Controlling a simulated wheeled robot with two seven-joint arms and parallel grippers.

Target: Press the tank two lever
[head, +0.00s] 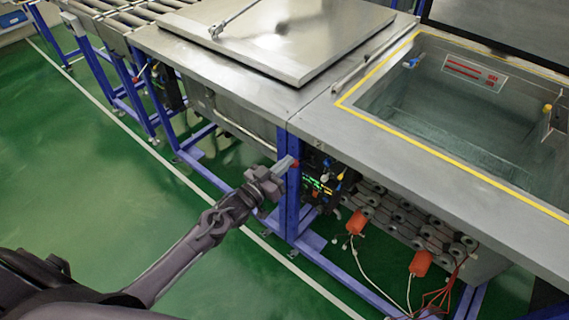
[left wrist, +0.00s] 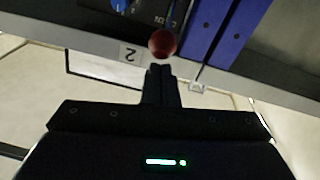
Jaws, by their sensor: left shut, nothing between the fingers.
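The lever's red ball knob (left wrist: 162,43) is in the left wrist view, straight ahead of my left gripper (left wrist: 160,69). A tag with a 2 (left wrist: 130,53) sits beside the knob on the grey edge and appears upside down. My left gripper is shut and empty, its tips at or very near the knob; I cannot tell whether they touch. In the head view my left gripper (head: 283,166) reaches the blue frame post, with a small red spot of the knob (head: 295,163) at its tips. The lever's shaft is mostly hidden. My right gripper is out of view.
An open tank (head: 450,95) with a yellow-lined rim is at the right. A closed metal lid (head: 275,40) lies left of it. A control panel (head: 322,180) with lit displays, orange floats (head: 357,222) and loose cables are below. Green floor is clear at left.

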